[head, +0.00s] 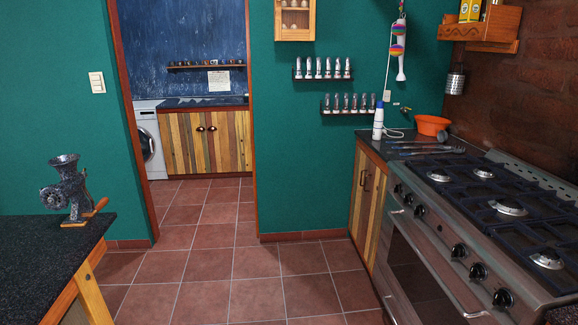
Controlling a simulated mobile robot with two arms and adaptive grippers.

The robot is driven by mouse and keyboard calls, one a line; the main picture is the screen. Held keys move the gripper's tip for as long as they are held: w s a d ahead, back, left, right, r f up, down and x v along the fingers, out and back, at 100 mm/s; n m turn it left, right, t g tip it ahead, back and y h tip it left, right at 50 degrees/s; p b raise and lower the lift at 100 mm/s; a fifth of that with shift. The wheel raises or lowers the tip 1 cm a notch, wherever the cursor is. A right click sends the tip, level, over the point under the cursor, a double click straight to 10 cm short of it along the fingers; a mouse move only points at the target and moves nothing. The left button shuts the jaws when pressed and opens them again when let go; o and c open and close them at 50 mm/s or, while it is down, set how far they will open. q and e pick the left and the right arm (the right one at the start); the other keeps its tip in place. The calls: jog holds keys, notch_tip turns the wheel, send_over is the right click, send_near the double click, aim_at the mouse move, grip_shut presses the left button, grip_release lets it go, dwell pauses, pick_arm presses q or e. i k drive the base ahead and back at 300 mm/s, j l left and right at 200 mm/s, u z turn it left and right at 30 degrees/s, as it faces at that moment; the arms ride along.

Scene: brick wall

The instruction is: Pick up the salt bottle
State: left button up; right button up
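A tall white bottle-like thing with a blue top (378,121) stands upright at the back left of the dark counter (372,147), beside the stove. No label can be read on it, so I cannot tell whether it is the salt bottle. Small jars with light tops stand in rows on two dark wall racks, the upper jars (318,69) above the lower jars (346,104); their contents are too small to tell. Neither of my grippers shows in the head view.
A stove (470,225) fills the right side. Utensils (425,150) and an orange bowl (432,125) lie on the counter. A dark-topped table (45,265) with a metal grinder (70,188) stands at left. The tiled floor (235,265) between is clear, leading to a doorway.

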aim_at(378, 124)
jog(key=i+z, duration=0.2)
jog(key=i, duration=0.25)
jog(key=i+z, duration=0.25)
jog(key=i, duration=0.2)
jog(key=i+j+z, duration=0.2)
jog(key=i, duration=0.25)
jog(key=i+j+z, duration=0.2)
jog(key=i, duration=0.25)
jog(key=i+j+z, duration=0.15)
jog(key=i, duration=0.15)
jog(key=i+z, duration=0.1)
jog(key=i, duration=0.2)
